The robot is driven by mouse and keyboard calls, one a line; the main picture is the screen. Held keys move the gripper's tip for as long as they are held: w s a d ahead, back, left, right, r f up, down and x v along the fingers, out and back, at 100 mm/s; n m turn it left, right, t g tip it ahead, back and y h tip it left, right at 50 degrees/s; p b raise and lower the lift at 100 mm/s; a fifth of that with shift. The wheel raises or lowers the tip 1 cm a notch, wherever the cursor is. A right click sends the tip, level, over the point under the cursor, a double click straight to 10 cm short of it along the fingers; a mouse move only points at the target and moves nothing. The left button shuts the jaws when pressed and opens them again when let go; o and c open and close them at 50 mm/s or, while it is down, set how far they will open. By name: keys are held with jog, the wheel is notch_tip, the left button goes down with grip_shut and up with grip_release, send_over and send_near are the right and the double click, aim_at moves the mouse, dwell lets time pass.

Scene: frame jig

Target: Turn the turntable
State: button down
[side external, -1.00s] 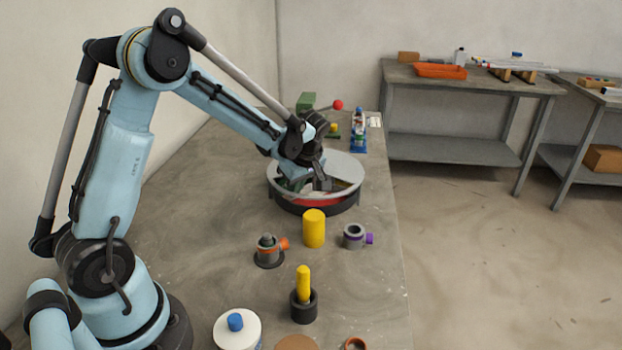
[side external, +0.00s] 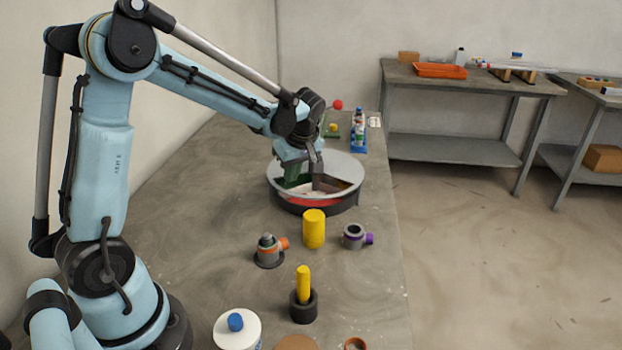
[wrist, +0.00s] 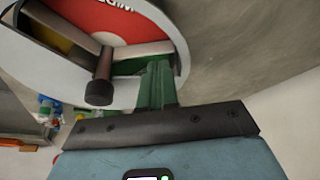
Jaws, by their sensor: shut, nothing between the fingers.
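The turntable (side external: 347,168) is a round drum with a pale grey top, a dark base and a red part showing through an opening. It stands on the bench beyond the yellow cylinder. In the wrist view the turntable (wrist: 42,78) fills the upper left, with a red disc bearing white letters. A dark upright post (wrist: 99,82) rises from it; the post (side external: 317,166) also shows in the side view. My gripper (wrist: 156,84) has green fingers, shut and empty, close beside the post over the opening. I cannot tell whether they touch it. In the side view my gripper (side external: 293,176) points down.
A yellow cylinder (side external: 314,229) stands just in front of the turntable, with a grey and orange fitting (side external: 267,248) and a grey and purple fitting (side external: 354,236) to either side. A blue rack with bottles (side external: 358,135) and a red ball (side external: 338,105) are behind.

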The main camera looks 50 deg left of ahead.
jog(key=v, duration=0.5)
send_over(295, 198)
jog(key=d, duration=0.2)
jog(key=shift+m, duration=0.4)
notch_tip(295, 198, down, 9)
jog(key=shift+a+f, duration=0.1)
jog(key=shift+a, duration=0.05)
jog(key=shift+a, duration=0.1)
jog(key=shift+a, duration=0.7)
